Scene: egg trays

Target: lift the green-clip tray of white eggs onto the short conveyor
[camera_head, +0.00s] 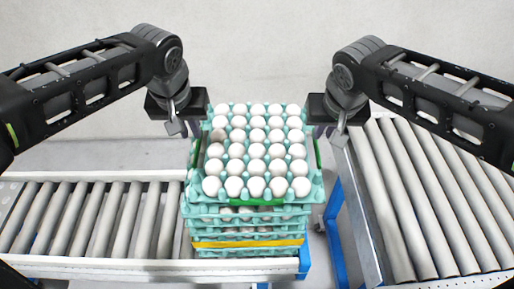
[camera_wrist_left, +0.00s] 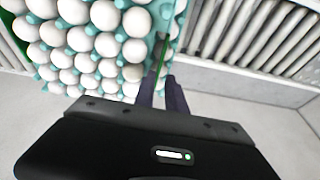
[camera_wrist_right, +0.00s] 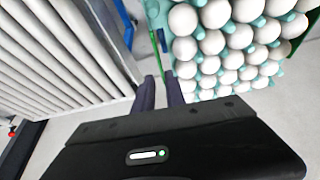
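The green-clip tray (camera_head: 310,186) is teal, full of white eggs (camera_head: 257,150), with green strips on its sides and front. One egg at its left looks greyish-brown. It lies level on top of a stack of teal trays. My left gripper (camera_head: 190,130) is at its left side and my right gripper (camera_head: 325,130) at its right side. In the left wrist view my fingers (camera_wrist_left: 163,90) are close together by the tray's green strip (camera_wrist_left: 161,56). In the right wrist view my fingers (camera_wrist_right: 160,88) are likewise close together by the tray edge. Whether they pinch it is unclear.
The stack stands at the right end of the left roller conveyor (camera_head: 90,220). A tray with a yellow strip (camera_head: 248,243) is low in it. A larger roller conveyor (camera_head: 430,200) stands at the right. Between them is a floor gap with a blue frame (camera_head: 334,235).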

